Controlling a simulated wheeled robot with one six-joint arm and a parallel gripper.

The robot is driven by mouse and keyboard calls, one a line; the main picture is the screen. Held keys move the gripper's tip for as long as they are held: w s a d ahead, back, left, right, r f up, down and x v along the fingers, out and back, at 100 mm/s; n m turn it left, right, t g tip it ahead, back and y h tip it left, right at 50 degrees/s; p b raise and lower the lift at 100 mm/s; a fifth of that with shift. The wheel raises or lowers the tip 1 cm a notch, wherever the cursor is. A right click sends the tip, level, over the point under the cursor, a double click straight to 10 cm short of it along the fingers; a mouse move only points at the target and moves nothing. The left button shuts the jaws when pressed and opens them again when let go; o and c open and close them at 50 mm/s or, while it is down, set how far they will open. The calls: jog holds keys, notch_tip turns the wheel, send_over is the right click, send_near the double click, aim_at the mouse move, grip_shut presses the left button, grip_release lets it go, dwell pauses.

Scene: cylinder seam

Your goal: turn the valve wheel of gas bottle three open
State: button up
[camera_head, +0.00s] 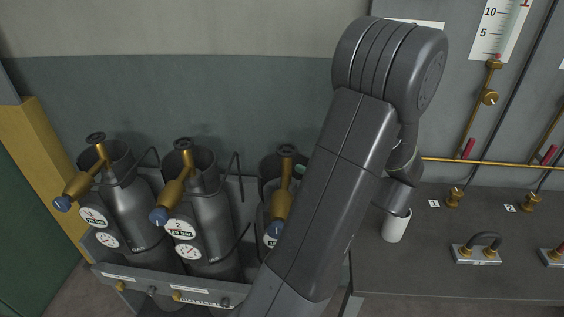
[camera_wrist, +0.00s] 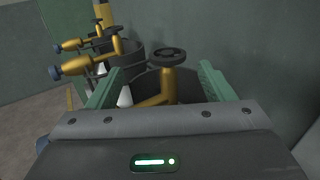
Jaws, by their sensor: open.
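Gas bottle three (camera_head: 266,190) stands at the right of the bottle row, largely hidden behind my arm. Its dark valve wheel (camera_head: 287,150) sits on top of a brass valve. In the wrist view the valve wheel (camera_wrist: 170,55) shows ahead, on a brass stem. My gripper (camera_wrist: 159,69) is open, with one green finger on each side of the stem in the picture. The wheel appears just above and between the fingertips, with no contact visible. In the head view most of my gripper is hidden by my arm; a small green part shows beside bottle three's valve.
Gas bottle two (camera_head: 211,220) and gas bottle one (camera_head: 135,210) stand to the left in the rack (camera_head: 150,283), with brass regulators jutting forward. The wall (camera_wrist: 255,45) is close behind and right. A bench (camera_head: 430,270) with brass fittings lies right.

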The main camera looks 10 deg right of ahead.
aim_at(279, 146)
jog(key=shift+m+t+h, duration=0.6)
jog(key=shift+m+h, duration=0.1)
jog(key=shift+h, duration=0.2)
jog(key=x, duration=0.4)
jog(key=f+p+x, duration=0.1)
jog(key=x, duration=0.3)
jog(key=p+x, duration=0.1)
jog(key=x, duration=0.3)
jog(key=shift+f, duration=0.25)
jog(key=c, duration=1)
